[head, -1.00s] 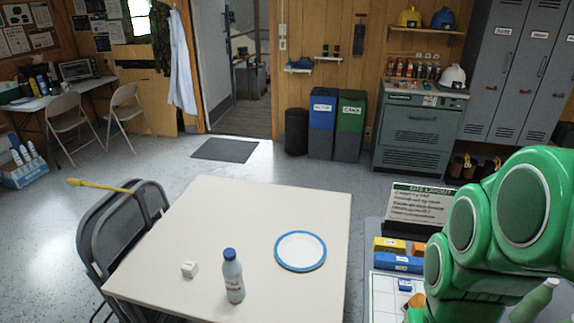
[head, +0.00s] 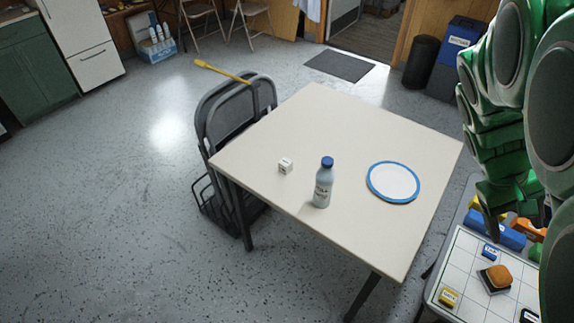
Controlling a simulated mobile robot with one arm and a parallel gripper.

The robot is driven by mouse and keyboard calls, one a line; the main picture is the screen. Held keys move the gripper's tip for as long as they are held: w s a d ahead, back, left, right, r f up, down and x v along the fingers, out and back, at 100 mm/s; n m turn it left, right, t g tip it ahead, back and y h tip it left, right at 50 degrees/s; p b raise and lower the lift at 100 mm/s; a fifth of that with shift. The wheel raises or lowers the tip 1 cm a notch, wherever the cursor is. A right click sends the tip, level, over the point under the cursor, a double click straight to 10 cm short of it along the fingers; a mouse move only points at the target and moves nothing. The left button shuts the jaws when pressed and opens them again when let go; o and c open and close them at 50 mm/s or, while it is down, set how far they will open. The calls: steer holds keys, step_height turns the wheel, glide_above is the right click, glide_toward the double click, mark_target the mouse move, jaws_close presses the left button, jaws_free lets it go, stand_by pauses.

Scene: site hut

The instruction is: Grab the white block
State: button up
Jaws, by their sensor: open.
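The white block (head: 286,167) is a small cube with dark marks on its faces. It sits on the cream table (head: 330,120), near the table's left front edge, apart from other things. A bottle (head: 322,184) with a blue cap stands upright just to its right. My green arm fills the right edge of the head view, well away from the block. I cannot make out my gripper's fingers in this view.
A white plate with a blue rim (head: 393,181) lies on the table's right side. Folded grey chairs (head: 228,110) with a yellow stick across them stand at the left. A gridded side board (head: 470,262) with small objects is at lower right. Floor at left is clear.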

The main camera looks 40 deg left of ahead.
steer(key=w+a+f+n+t+h, duration=0.25)
steer(key=w+a+n+t, duration=0.7)
steer(key=w+a, duration=0.85)
steer(key=n+t+y, duration=0.5)
steer(key=n+y, duration=0.3)
steer(key=n, duration=0.8)
glide_above(290, 160)
steer(key=d, duration=0.4)
step_height(290, 160, down, 16)
steer(key=s+a+f+n, duration=0.1)
steer(key=s+f, duration=0.1)
steer(key=f, duration=0.1)
steer(key=s+a+f+n, duration=0.1)
steer(key=s+a+f, duration=0.1)
steer(key=f, duration=0.1)
steer(key=s+a+f+n+g+y, duration=0.1)
steer(key=s+f, duration=0.1)
steer(key=f, duration=0.1)
steer(key=shift+a+f, duration=0.2)
steer(key=shift+f, duration=0.2)
steer(key=shift+a+x, duration=0.15)
steer(key=shift+x, duration=1.75)
steer(key=shift+a+x, duration=0.15)
steer(key=shift+x, duration=1.75)
